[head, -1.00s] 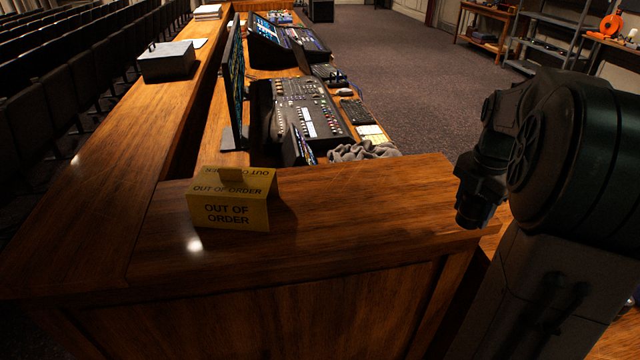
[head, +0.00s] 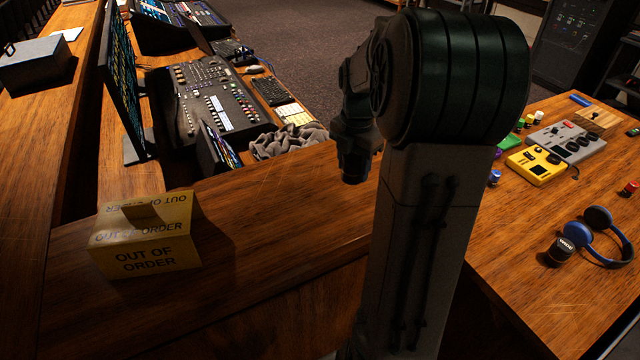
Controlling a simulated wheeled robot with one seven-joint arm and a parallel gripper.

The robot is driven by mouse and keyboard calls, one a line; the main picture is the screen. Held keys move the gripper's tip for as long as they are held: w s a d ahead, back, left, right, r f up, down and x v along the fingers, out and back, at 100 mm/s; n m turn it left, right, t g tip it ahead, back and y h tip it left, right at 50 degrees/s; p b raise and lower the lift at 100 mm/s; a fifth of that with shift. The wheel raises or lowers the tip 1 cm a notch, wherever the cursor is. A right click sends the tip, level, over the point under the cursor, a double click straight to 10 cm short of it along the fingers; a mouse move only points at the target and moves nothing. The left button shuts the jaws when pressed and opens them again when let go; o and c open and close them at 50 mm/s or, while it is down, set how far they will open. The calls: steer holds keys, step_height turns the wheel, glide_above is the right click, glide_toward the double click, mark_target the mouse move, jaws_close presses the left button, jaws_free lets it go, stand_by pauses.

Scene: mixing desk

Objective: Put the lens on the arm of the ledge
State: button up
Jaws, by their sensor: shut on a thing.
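The wooden ledge (head: 68,140) runs back along the left in the head view. Its short arm (head: 285,215) reaches right across the middle, with bare wood between a folded yellow "OUT OF ORDER" sign (head: 150,235) and my arm. My gripper (head: 354,175) hangs pointing down at the dark end of my arm, in front of the ledge arm's right part in the picture. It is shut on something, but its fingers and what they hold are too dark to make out. I cannot pick out the lens for sure.
A mixing console (head: 215,105), a monitor (head: 122,75) and a grey cloth (head: 290,142) are behind the ledge arm. On the right table (head: 530,290) are headphones (head: 603,235), a black labelled cylinder (head: 559,251), a yellow device (head: 538,165) and a grey device (head: 566,140).

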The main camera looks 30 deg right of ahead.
steer(key=w+a+f, duration=0.2)
steer(key=a, duration=0.1)
steer(key=w+a+f, duration=0.1)
steer(key=a, duration=0.1)
steer(key=shift+w+f+p, duration=0.1)
steer(key=shift+f+p, duration=0.25)
steer(key=shift+p, duration=0.05)
steer(key=shift+f+p, duration=0.35)
steer(key=shift+f, duration=1.55)
steer(key=shift+f, duration=0.15)
steer(key=o, duration=1.2)
step_height(320, 180, up, 11)
steer(key=b, duration=0.1)
steer(key=s+a+r+m+t, duration=0.1)
steer(key=s+a+m, duration=0.5)
steer(key=s+m, duration=0.3)
steer(key=s+a+r+m+t, duration=0.1)
steer(key=s+a+m+t, duration=0.1)
steer(key=s+a+m, duration=0.5)
steer(key=shift+s+a+m+t, duration=0.3)
steer(key=shift+s+m, duration=1.4)
steer(key=shift+m, duration=1.3)
